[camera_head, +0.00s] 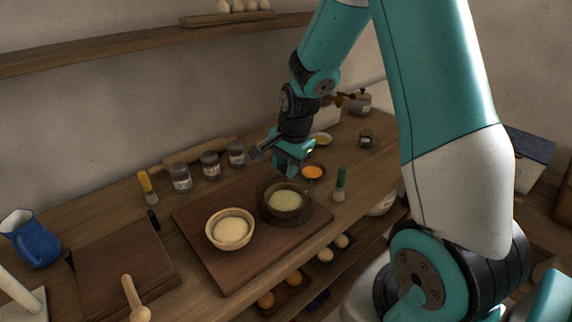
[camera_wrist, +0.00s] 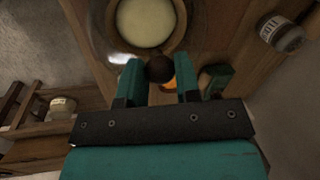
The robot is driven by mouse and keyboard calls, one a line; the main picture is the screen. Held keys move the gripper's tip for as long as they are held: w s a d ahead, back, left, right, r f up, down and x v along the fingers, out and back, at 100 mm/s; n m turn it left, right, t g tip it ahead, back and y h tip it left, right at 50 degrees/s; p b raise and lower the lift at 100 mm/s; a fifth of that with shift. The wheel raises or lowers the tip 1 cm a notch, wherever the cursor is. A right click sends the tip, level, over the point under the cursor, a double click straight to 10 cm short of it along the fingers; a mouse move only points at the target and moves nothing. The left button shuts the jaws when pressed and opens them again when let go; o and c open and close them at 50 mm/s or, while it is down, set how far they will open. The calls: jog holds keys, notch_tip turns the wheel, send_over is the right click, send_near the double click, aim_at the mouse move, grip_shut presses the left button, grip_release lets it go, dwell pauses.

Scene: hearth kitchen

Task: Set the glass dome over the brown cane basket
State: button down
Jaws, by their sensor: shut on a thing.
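The brown cane basket (camera_head: 285,217) holds pale dough and stands on the right part of a dark wooden board. It also shows at the top of the wrist view (camera_wrist: 113,25). The clear glass dome (camera_head: 309,207) shows as a faint wide ring around the basket; a bright glare marks its glass in the wrist view (camera_wrist: 124,60). My gripper (camera_head: 290,172) is above the basket. Its fingers (camera_wrist: 160,82) are shut on the dome's dark round knob (camera_wrist: 160,69). I cannot tell whether the dome's rim touches the board.
A lighter basket (camera_head: 230,243) of dough stands close on the left on the same board (camera_head: 195,228). A green-handled brush (camera_head: 340,182) and an orange-filled bowl (camera_head: 313,172) are close on the right.

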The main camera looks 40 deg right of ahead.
jog(key=shift+f, duration=0.15)
jog(key=c, duration=0.8)
grip_release()
jog(key=shift+o, duration=0.2)
jog(key=s+r, duration=0.3)
jog(key=r, duration=1.4)
jog(key=s+a+f+n+g+y, duration=0.2)
jog(key=s+a+n+y, duration=0.1)
jog(key=s+a+n, duration=1.6)
jog(key=a+n, duration=0.3)
jog(key=shift+a+f+y+b, duration=0.15)
jog(key=shift+a+y+b, duration=0.05)
jog(key=shift+y+b, duration=0.15)
